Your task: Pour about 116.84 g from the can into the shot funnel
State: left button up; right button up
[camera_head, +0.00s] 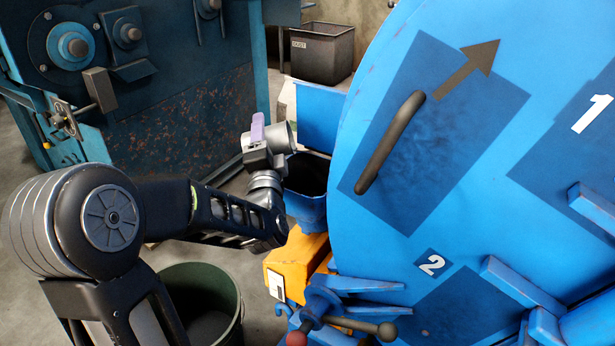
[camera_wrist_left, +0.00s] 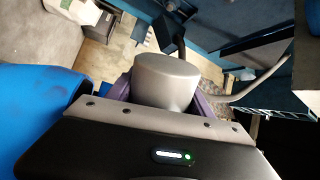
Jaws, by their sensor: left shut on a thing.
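My left gripper (camera_head: 258,150) is shut on a grey metal can (camera_head: 280,138). A purple finger pad shows at the can's top in the head view. The can is tilted onto its side, its wide end toward the right, above the dark mouth of the blue shot funnel (camera_head: 306,205). In the left wrist view the can (camera_wrist_left: 165,80) sits between the purple fingers and its smooth grey end faces the camera. The inside of the can is hidden, and I cannot tell whether anything is flowing out. My right gripper is in neither view.
The big blue drum door (camera_head: 440,130) with its bar handle (camera_head: 390,142) stands just right of the funnel. An orange box (camera_head: 293,262) is below it. A dark green bin (camera_head: 205,300) stands on the floor at lower left. A dark crate (camera_head: 321,52) is behind.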

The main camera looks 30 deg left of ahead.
pick_arm(q)
jog(key=shift+s+a+f+n, duration=0.15)
jog(key=shift+s+a+n, duration=0.15)
jog(key=shift+n, duration=0.4)
jog(key=n, duration=0.2)
jog(key=r+n+g, duration=0.1)
jog(key=n, duration=0.1)
jog(key=shift+r+y, duration=0.1)
jog(key=shift+y, duration=0.2)
jog(key=f+n+b, duration=0.1)
jog(key=n, duration=0.1)
jog(key=a+f+n+g+b, duration=0.1)
jog(key=n, duration=0.1)
jog(key=s+a+f+n+g+b, duration=0.1)
jog(key=n+b, duration=0.1)
jog(key=n, duration=0.1)
jog(key=shift+s+f, duration=0.1)
jog(key=shift+f, duration=0.1)
jog(key=n, duration=0.1)
jog(key=a+f+n, duration=0.1)
jog(key=s+n+b, duration=0.1)
jog(key=n, duration=0.1)
jog(key=shift+a+f, duration=0.15)
jog(key=shift+a, duration=0.1)
notch_tip(320, 180, up, 7)
jog(key=p, duration=0.6)
jog(key=shift+p, duration=0.35)
